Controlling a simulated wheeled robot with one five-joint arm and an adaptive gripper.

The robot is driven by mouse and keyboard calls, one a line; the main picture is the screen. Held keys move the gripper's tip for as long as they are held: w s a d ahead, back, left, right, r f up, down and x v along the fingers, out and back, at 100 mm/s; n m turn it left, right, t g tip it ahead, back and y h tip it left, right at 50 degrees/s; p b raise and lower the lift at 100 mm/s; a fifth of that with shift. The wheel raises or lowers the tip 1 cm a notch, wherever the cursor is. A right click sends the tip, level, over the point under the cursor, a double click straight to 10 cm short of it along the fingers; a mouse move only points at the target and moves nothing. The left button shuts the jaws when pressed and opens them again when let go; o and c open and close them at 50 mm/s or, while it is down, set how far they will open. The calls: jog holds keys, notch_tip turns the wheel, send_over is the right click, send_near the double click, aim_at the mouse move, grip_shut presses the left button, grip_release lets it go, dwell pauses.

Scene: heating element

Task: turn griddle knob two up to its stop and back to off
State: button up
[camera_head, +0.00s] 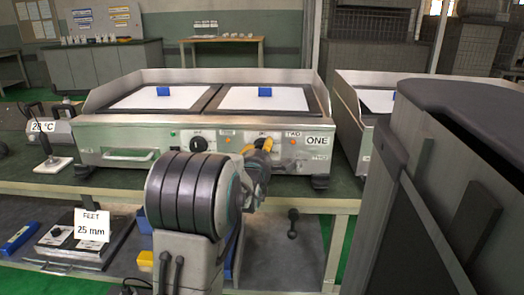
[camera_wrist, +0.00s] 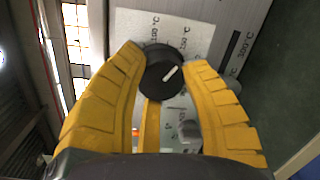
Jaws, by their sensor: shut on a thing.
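Griddle knob two is a round black knob (camera_wrist: 158,84) with a white pointer line, seen in the wrist view between my yellow fingers. The line slants toward the upper right of that picture. My gripper (camera_wrist: 163,62) is shut on the knob, with one finger at each side. In the head view my gripper (camera_head: 263,146) is at the front panel of the griddle (camera_head: 130,134), beside the TWO label (camera_head: 293,134), and covers most of the knob. The temperature scale plate (camera_wrist: 187,32) shows printed numbers around the knob; the exact setting is hard to read.
Another black knob (camera_head: 199,144) sits to the left on the same panel. White sheets with blue blocks (camera_head: 264,91) lie on the griddle plates. A second griddle (camera_head: 350,100) stands to the right. A small grey post (camera_wrist: 188,131) shows near my right finger.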

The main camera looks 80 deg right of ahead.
jog(key=shift+w, duration=0.15)
jog(key=o, duration=1.2)
jog(key=shift+w+a+r, duration=0.1)
jog(key=shift+a+r, duration=0.05)
jog(key=shift+a, duration=2.85)
jog(key=shift+w+a+r, duration=0.1)
jog(key=shift+a, duration=2.85)
jog(key=shift+o, duration=0.3)
